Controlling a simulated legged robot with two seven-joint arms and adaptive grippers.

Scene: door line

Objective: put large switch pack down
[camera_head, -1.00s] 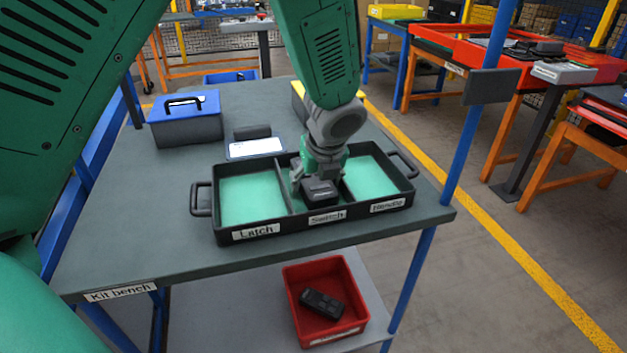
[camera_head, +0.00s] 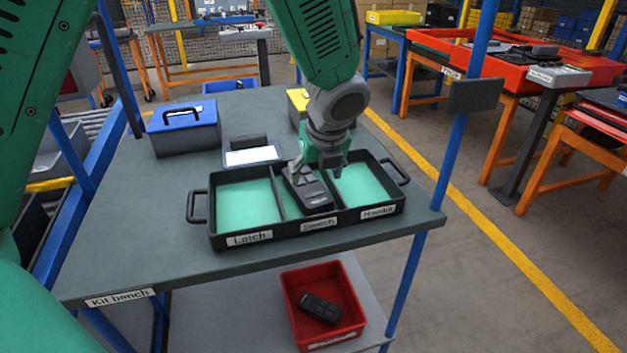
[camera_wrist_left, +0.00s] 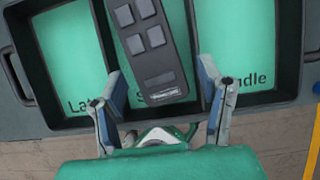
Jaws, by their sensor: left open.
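The large switch pack (camera_head: 308,192), a dark block with several square buttons, lies in the middle compartment of the black kit tray (camera_head: 262,239), behind the Switch label. It sits slightly tilted between the dividers. It also shows in the left wrist view (camera_wrist_left: 151,50), between my spread fingers. My left gripper (camera_head: 318,172) is open, at the pack and just above the tray, with a finger on each side and a gap to the pack in the left wrist view (camera_wrist_left: 162,98). The Latch compartment (camera_head: 246,205) and the Handle compartment (camera_head: 362,185) are empty, with green floors. My right gripper is out of view.
The tray stands on the grey kit bench (camera_head: 130,235). A blue-lidded box (camera_head: 184,130) and a tablet (camera_head: 252,157) stand behind it. A red bin (camera_head: 342,325) holding a dark device (camera_head: 320,308) is on the lower shelf. A blue post (camera_head: 452,140) rises at the right.

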